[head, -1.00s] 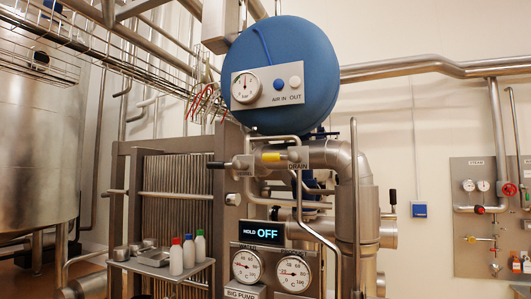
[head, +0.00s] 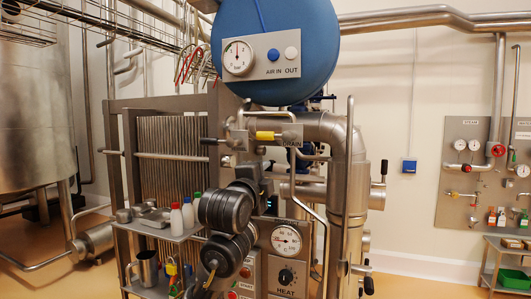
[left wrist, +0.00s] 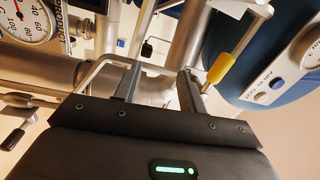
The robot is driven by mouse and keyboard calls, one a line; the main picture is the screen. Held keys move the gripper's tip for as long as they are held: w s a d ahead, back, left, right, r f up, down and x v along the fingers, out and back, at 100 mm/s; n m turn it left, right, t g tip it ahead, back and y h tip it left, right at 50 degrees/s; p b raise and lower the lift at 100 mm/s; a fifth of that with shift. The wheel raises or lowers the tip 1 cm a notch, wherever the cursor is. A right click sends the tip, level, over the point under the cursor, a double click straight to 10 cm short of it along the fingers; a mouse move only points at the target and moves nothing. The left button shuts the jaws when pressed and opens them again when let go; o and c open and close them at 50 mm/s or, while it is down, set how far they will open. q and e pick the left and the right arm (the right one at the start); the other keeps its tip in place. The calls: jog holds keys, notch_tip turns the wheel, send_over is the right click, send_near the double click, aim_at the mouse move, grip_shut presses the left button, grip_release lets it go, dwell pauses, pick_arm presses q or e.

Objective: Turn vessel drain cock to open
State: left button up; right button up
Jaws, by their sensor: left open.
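The drain cock has a yellow grip (head: 268,136) on a lever that lies level beside the DRAIN label, below the blue vessel (head: 275,45). In the left wrist view the yellow grip (left wrist: 221,68) shows beyond and to the right of the right-hand finger, outside the jaws. My left gripper (head: 248,158) is just below the cock, pointing up, partly hidden by its own dark wrist. In the left wrist view its fingers (left wrist: 160,78) are apart, with only pipework behind the gap. I see no contact with the grip. My right gripper is not in view.
A black-handled valve (head: 209,141) is left of the cock. A thin bent pipe (head: 303,185) drops to its right, before a thick steel elbow (head: 340,135). A shelf (head: 170,232) with bottles stands left of my arm. A gauge panel (head: 285,240) is below right.

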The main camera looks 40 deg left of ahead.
pick_arm(q)
jog(key=m+t, duration=0.1)
send_near(264, 137)
jog(key=shift+y, duration=0.3)
jog(key=p+x, duration=0.2)
jog(key=x, duration=0.7)
jog(key=shift+f, duration=0.15)
jog(key=shift+x, duration=1.15)
grip_shut()
